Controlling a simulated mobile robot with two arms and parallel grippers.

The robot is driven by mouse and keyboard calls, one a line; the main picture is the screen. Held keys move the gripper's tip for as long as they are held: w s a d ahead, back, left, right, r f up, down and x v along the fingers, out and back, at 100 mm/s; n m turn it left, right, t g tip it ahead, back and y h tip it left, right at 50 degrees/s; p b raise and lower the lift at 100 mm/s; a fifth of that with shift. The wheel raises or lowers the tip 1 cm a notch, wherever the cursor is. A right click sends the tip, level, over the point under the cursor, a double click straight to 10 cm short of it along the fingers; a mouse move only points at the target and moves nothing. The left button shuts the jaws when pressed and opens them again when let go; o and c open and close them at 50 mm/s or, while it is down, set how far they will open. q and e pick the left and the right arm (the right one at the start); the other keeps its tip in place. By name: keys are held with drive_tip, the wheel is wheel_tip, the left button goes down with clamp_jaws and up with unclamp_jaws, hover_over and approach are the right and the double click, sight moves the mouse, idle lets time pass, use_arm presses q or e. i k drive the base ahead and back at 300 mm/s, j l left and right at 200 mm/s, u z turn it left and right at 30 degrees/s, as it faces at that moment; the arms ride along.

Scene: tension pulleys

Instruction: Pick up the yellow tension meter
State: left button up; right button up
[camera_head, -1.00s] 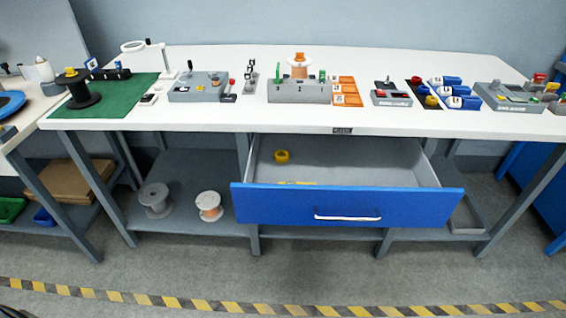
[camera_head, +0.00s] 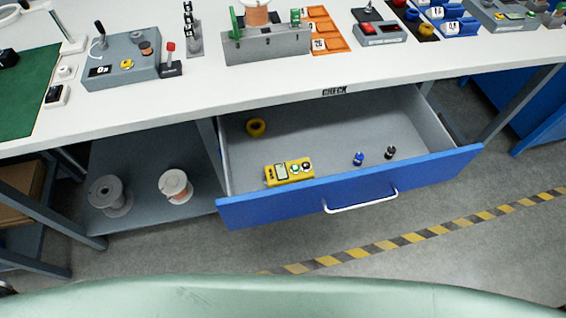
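The yellow tension meter (camera_head: 289,171) lies in the open blue-fronted drawer (camera_head: 355,193), near the drawer's front wall on the left side. It has a small display and round buttons, one of them green. Nothing is touching it from above. Neither of my grippers shows in the head view.
The white workbench (camera_head: 200,100) overhangs the drawer's back. Two spools (camera_head: 175,186) (camera_head: 110,195) sit on the lower shelf at left.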

sight(278, 175)
drive_tip(key=k+j+z, duration=0.3)
drive_tip(key=k, duration=0.15)
drive_tip(key=k+z, duration=0.35)
drive_tip(key=k+j, duration=0.05)
drive_tip(key=k, duration=0.05)
